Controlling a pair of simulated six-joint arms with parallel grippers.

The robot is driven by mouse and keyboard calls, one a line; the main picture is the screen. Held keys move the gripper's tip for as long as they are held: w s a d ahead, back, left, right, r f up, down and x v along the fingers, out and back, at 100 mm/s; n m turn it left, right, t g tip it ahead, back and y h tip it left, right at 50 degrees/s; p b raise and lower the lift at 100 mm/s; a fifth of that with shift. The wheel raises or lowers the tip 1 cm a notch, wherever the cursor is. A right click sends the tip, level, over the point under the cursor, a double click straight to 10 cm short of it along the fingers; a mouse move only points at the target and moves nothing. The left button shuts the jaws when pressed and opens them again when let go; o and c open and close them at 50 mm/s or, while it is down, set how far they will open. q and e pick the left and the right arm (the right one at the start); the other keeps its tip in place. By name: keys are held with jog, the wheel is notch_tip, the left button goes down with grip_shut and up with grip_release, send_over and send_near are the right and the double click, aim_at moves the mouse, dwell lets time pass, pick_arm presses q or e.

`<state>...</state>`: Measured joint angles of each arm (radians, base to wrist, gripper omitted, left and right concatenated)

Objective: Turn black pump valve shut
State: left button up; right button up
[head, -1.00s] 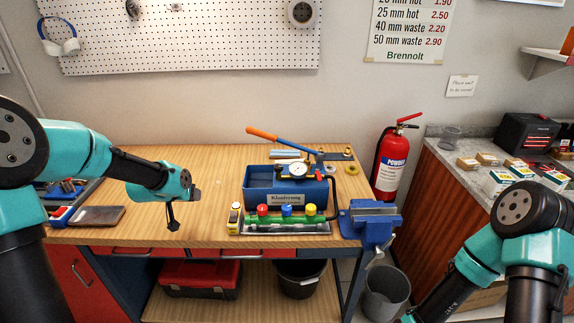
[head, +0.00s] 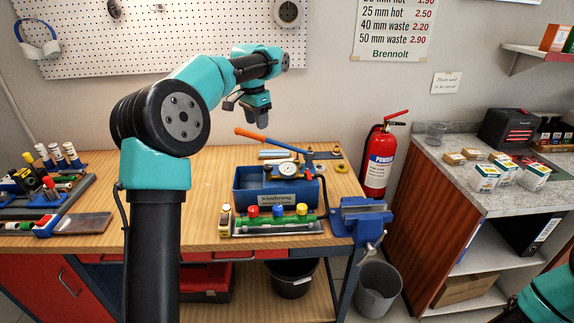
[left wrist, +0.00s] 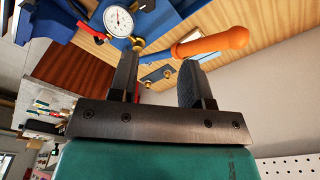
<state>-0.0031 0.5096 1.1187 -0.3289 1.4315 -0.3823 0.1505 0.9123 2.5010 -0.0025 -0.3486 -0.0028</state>
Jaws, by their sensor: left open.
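The blue test pump (head: 250,196) stands on the workbench, with a white dial gauge (head: 288,170) on top and a lever with an orange handle (head: 257,134). I cannot make out the black valve for certain. My left gripper (head: 257,118) points down above and behind the pump, close above the orange handle in the picture. In the left wrist view its fingers (left wrist: 158,70) are apart, with nothing gripped between them. The orange handle (left wrist: 210,45) and the gauge (left wrist: 118,22) lie beyond the fingertips. My right gripper is out of view.
A manifold with red, blue and yellow knobs (head: 278,221) lies in front of the pump. A blue vise (head: 360,217) is at the bench's right end. A fire extinguisher (head: 380,160) stands behind it.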

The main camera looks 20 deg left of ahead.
aim_at(268, 166)
pick_arm(q)
jog(key=d, duration=0.1)
jog(key=d+r+m+g, duration=0.1)
jog(key=shift+w+d, duration=0.35)
jog(key=shift+w, duration=0.05)
jog(key=shift+f, duration=0.1)
notch_tip(268, 166, down, 17)
jog(key=shift+f, duration=0.1)
dwell(0.5)
jog(key=c, duration=0.6)
